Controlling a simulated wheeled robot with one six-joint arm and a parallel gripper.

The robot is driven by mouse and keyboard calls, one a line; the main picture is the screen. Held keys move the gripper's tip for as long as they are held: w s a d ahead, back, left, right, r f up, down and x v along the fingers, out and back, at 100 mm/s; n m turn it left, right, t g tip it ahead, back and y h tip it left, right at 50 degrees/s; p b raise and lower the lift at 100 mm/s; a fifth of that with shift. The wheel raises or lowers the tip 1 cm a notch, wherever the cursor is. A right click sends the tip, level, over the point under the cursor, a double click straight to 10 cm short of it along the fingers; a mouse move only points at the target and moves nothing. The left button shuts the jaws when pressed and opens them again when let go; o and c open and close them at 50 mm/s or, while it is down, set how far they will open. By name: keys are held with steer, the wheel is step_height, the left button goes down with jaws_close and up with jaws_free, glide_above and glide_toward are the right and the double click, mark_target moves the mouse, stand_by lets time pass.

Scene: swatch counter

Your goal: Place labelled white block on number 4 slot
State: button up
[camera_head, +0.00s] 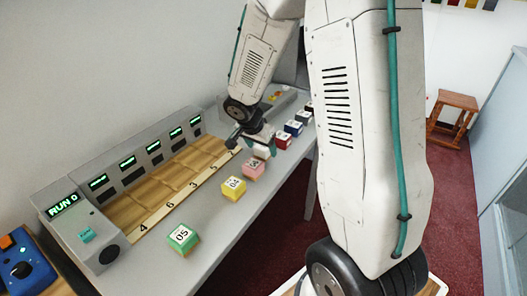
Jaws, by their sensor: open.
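A white block (261,153) sits on the grey counter, in the row between the pink block and a red block. It is partly covered by my gripper and no label on it can be read. My gripper (253,142) is open and close above or around the white block; whether it touches cannot be told. The wooden slot rack (165,188) runs along the console. The number 4 slot (126,214) is at its near left end, with "4" printed in front, and looks empty. The marks 6, 3 and 5 follow to the right.
A green block "05" (183,238), yellow block "04" (233,187) and pink block (254,168) stand in front of the rack. Red (283,140) and blue (294,127) blocks stand beyond. A blue control box (25,268) is at far left.

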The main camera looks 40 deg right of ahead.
steer(key=shift+x, duration=0.8)
steer(key=shift+a, duration=0.1)
steer(key=c, duration=1.1)
steer(key=shift+r, duration=0.1)
steer(key=shift+c, duration=0.2)
